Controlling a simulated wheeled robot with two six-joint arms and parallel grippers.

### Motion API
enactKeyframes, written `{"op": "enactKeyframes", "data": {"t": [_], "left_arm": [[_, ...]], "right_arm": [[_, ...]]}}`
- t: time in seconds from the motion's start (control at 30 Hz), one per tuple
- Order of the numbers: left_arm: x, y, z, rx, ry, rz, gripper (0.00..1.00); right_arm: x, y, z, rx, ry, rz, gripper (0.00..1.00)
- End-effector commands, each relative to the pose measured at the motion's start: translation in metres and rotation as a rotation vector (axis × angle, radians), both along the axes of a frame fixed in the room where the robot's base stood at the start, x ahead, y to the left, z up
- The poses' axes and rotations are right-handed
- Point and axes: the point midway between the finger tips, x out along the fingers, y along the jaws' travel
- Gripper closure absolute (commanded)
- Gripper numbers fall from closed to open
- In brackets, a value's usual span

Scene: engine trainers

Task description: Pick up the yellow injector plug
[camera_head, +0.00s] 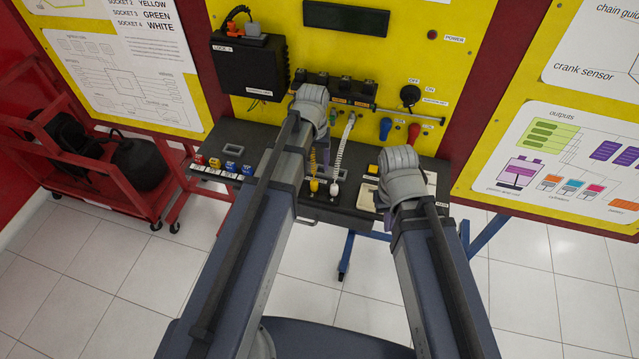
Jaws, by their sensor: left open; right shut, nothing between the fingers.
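A yellow plug (314,185), which looks like the yellow injector plug, stands upright on the dark bench top, with a yellow coiled cable rising behind it. A white plug (334,189) on a white coiled cable stands just to its right. My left gripper (322,150) is open above and behind the yellow plug, apart from it as far as I can see. Its fingers are mostly hidden by my wrist and forearm. My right gripper (387,220) is shut and empty near the bench's front right edge, largely hidden behind its wrist.
Several small coloured blocks (231,167) line the bench's left front. A black box (250,66) is on the panel. A red cart (100,165) stands left. The floor in front is clear.

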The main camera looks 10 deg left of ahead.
Motion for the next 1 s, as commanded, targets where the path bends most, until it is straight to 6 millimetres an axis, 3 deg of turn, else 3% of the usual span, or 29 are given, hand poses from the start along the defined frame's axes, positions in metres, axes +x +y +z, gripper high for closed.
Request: {"op": "enactKeyframes", "data": {"t": [0.2,0.53,0.9,1.0], "left_arm": [[-0.001,0.000,-0.023,0.000,0.000,-0.001,0.34],[-0.002,0.000,-0.030,0.000,0.000,-0.002,0.34],[-0.008,0.001,-0.073,0.000,0.000,-0.002,0.34],[-0.008,0.000,-0.077,0.000,0.000,-0.002,0.34]], "right_arm": [[0.000,0.000,-0.023,0.000,0.000,-0.001,1.00],[0.000,0.000,-0.030,0.000,0.000,-0.001,1.00],[0.000,0.000,-0.073,0.000,0.000,-0.003,1.00],[0.000,0.000,-0.077,0.000,0.000,-0.003,1.00]]}}
